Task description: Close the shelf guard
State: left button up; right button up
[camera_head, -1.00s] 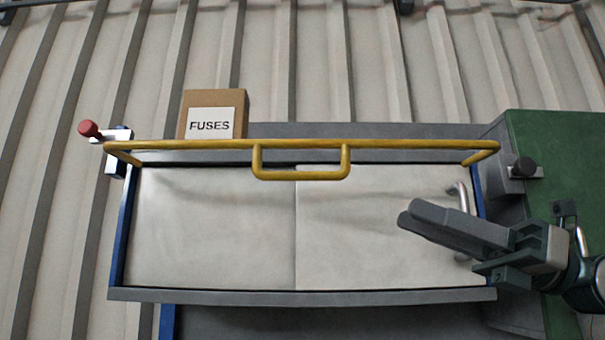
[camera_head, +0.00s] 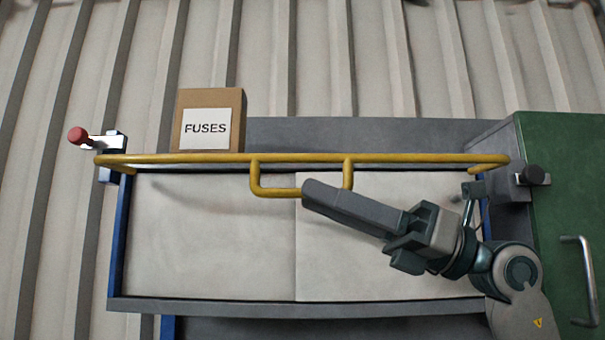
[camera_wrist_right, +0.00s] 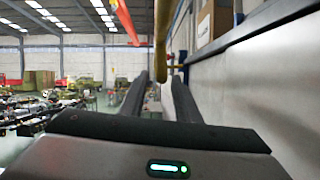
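The shelf guard (camera_head: 400,159) is a yellow bar across the shelf, with a U-shaped handle (camera_head: 272,193) hanging at its middle. In the head view it crosses near the shelf's back edge. My right gripper (camera_head: 305,192) reaches in from the right, its fingertips at the right side of the handle. In the right wrist view its two fingers (camera_wrist_right: 158,85) stand apart, and yellow tubing (camera_wrist_right: 161,35) shows ahead between and above them. The fingers overlap in the head view, and contact with the handle cannot be told. My left gripper is not in view.
The shelf (camera_head: 210,240) has a pale, bare surface. A FUSES box (camera_head: 232,105) stands behind the bar. A red-knobbed latch (camera_head: 79,136) is at the left end, a dark knob (camera_head: 535,175) at the right. A green cabinet (camera_head: 565,200) with a metal handle stands right.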

jog(key=shift+p+x, duration=0.55)
jog(key=shift+x, duration=1.1)
jog(key=shift+c, duration=0.2)
grip_shut()
jog(key=shift+r, duration=0.1)
